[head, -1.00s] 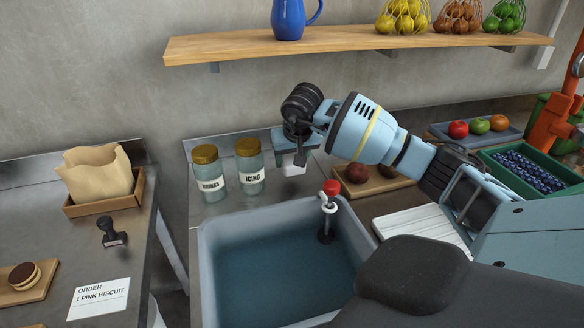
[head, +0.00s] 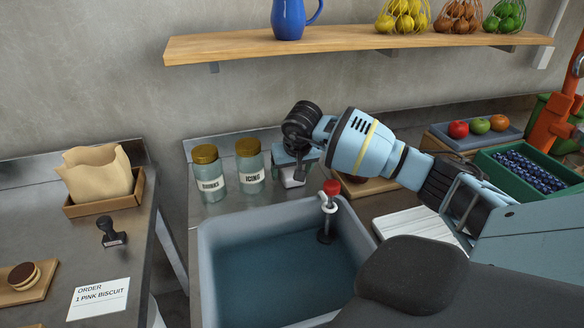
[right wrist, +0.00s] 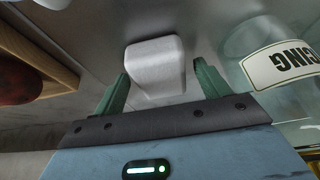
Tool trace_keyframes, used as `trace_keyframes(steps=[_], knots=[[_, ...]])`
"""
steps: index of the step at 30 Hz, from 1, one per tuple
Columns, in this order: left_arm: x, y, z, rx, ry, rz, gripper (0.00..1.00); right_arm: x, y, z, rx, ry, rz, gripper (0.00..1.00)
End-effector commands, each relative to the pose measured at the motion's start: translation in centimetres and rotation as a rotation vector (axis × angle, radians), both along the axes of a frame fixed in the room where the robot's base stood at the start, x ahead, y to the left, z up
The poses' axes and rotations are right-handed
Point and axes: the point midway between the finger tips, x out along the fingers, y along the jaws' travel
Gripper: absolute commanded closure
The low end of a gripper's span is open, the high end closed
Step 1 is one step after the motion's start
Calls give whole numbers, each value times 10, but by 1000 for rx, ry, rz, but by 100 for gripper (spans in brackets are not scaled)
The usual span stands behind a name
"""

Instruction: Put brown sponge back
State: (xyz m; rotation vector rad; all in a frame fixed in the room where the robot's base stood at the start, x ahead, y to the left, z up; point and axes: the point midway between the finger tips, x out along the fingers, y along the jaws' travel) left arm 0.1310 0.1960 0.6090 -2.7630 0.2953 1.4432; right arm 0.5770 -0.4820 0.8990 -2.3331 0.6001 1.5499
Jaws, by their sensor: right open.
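I cannot make out a brown sponge in either view. My right gripper (head: 294,176) is low over the counter, beside the icing jar (head: 250,166) and behind the sink. In the right wrist view its two green fingers (right wrist: 160,88) are apart, on either side of a small pale grey-white block (right wrist: 155,62) with rounded corners. There is a gap by at least the right finger. The block is partly hidden by the gripper in the head view. My left gripper is not in view.
The water-filled sink (head: 212,262) with its red-topped tap (head: 331,188) lies in front. A drinks jar (head: 208,172) stands left of the icing jar. A wooden board (head: 372,187) with dark round items is right of the gripper. A shelf (head: 235,48) runs above.

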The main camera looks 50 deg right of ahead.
Motion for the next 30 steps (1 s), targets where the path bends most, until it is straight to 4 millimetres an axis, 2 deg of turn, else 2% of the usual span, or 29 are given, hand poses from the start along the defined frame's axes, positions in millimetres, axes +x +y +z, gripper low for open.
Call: trace_keyframes(steps=[8,21,24,30], knots=[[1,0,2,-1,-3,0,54,-1,1,9,-1,-3,0,25],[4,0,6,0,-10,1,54,-29,16,84,-2,-3,1,25],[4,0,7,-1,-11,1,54,-34,19,97,0,-2,0,25],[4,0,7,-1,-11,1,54,-40,22,111,0,-1,0,25]])
